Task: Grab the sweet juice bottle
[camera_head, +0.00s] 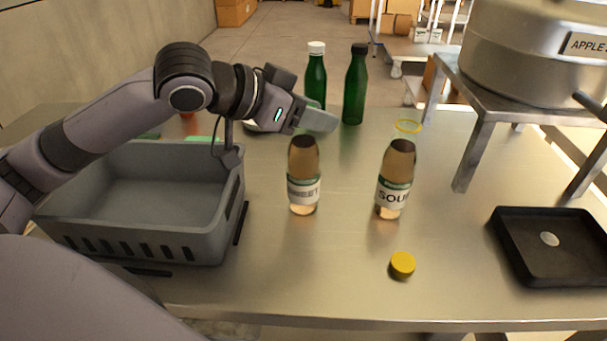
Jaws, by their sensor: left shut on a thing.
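The sweet juice bottle (303,178) is clear with brown juice and a pale label whose print is blurred. It is upright over the steel table, left of the sour bottle (396,180). My left gripper (317,121) reaches in from the left and is shut on the sweet bottle at its neck. The gripper hides the bottle's top. I cannot tell whether its base touches the table. The sour bottle stands open, with a yellow ring at its mouth. My right gripper is not in view.
An empty grey crate (228,205) stands at left under my arm. Two green bottles, one white-capped (316,78) and one black-capped (355,88), stand behind. A yellow cap (402,264) lies in front. A black tray (508,250) and a metal stand (467,150) are at right.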

